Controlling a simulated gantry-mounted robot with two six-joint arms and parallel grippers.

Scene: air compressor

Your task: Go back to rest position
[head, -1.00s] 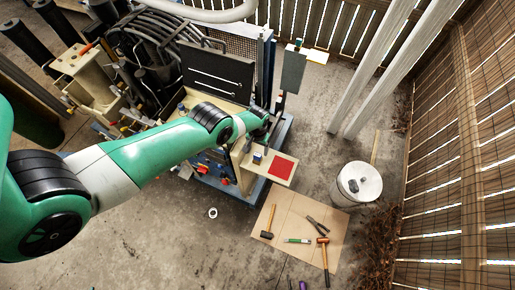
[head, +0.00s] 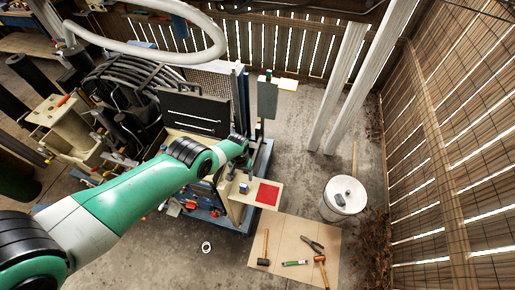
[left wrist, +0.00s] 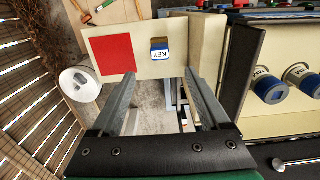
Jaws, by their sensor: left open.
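My left arm (head: 130,205) reaches in from the lower left in the head view, over the compressor cart. Its gripper (left wrist: 157,85) is open in the left wrist view, with nothing between its two grey fingers. The fingers point toward a beige shelf (left wrist: 142,66) with a red square (left wrist: 112,54) and a small blue-and-white block marked KEY (left wrist: 160,50). The KEY block lies just beyond the fingertips in that view, apart from them. In the head view the red square (head: 267,194) is to the right of the gripper. My right gripper is in neither view.
Hammers, pliers and a green-handled tool lie on a cardboard sheet (head: 285,236) on the floor. Blue-capped knobs (left wrist: 270,90) are right of the fingers. Wooden fencing (head: 455,130) bounds the right side.

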